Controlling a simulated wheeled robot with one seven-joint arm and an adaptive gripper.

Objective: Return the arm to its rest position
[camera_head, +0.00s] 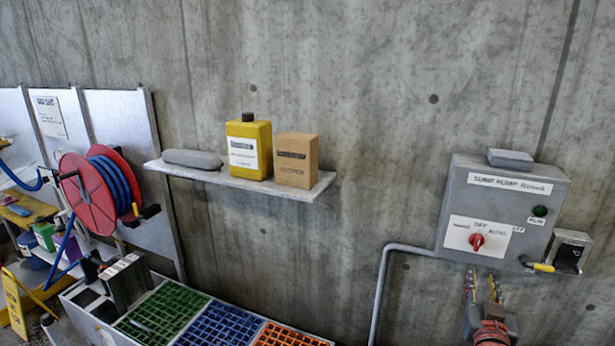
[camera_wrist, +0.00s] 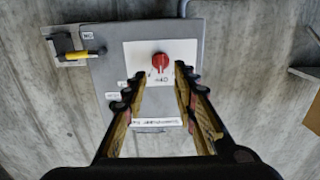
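My gripper (camera_head: 483,288) is in the lower right of the head view, just below a grey control box (camera_head: 453,205) on the concrete wall. In the wrist view the two fingers of my gripper (camera_wrist: 159,78) are spread apart with nothing between them. The box appears upside down there, and its red rotary switch (camera_wrist: 160,63) shows just beyond the fingertips. The switch also shows in the head view (camera_head: 477,241), on a white plate marked OFF and AUTO. Contact between fingers and box cannot be made out. Most of my arm is out of view.
A grey conduit (camera_head: 381,280) runs down from the box. A yellow-handled switch (camera_head: 544,267) sits at its right. A shelf (camera_head: 230,180) holds a yellow jug (camera_head: 249,148) and a cardboard box (camera_head: 296,160). A hose reel (camera_head: 97,195) and colored crates (camera_head: 218,325) are at left.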

